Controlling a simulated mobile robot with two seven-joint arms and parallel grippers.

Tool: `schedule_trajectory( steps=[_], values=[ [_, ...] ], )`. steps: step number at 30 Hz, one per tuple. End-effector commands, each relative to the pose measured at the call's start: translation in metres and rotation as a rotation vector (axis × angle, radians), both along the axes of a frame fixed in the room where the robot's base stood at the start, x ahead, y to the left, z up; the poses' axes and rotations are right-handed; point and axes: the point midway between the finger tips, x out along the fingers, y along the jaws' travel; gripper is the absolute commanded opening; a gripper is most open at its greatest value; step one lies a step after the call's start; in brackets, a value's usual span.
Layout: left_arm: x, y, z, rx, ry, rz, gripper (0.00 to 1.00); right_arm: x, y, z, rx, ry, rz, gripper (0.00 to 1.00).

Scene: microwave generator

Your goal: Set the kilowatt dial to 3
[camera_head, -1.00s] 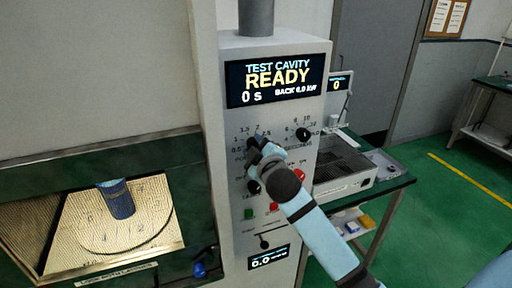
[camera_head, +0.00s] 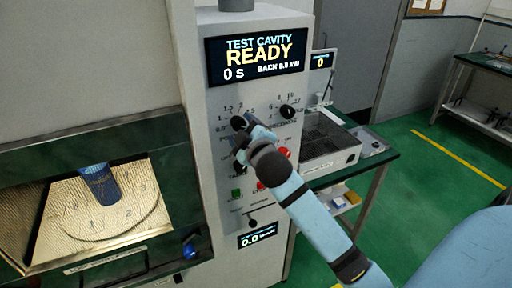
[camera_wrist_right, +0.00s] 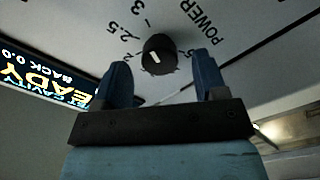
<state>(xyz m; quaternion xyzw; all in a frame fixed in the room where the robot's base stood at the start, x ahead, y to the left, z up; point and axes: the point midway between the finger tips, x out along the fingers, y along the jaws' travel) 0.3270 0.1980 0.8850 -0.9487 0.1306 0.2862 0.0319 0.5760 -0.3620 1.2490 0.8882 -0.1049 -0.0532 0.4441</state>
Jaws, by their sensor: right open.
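The kilowatt dial is a small black round knob (camera_head: 237,121) at the upper left of the grey control panel, partly hidden by my right gripper in the head view. In the right wrist view, the knob (camera_wrist_right: 160,55) has a white pointer mark, with 2, 2.5, 3 and the word POWER printed around it. My right gripper (camera_wrist_right: 162,78) is open, its blue fingers one on each side of the knob in the picture. Bare panel shows between each finger and the knob. The exact depth is hard to tell. My left gripper is not in view.
A second black knob (camera_head: 287,111) is to the right, and another dark knob (camera_head: 239,168) is below. A green button (camera_head: 236,193) and red buttons (camera_head: 284,153) are nearby. The display (camera_head: 257,57) reads READY. A blue cup (camera_head: 100,182) stands in the cavity.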

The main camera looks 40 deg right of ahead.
Motion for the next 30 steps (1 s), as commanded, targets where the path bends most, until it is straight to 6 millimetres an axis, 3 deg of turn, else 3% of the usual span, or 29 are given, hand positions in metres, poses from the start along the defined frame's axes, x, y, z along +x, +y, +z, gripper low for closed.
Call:
schedule_trajectory(
  steps=[9, 15, 30],
  values=[
    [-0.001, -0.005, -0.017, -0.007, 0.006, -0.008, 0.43, -0.072, 0.018, -0.003, 0.002, 0.001, 0.002, 0.66],
    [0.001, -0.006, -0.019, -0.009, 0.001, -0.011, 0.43, -0.101, 0.025, -0.002, 0.001, 0.002, 0.000, 0.66],
    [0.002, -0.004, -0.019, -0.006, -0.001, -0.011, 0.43, -0.110, 0.027, 0.000, 0.001, 0.001, 0.001, 0.66]
  ],
)
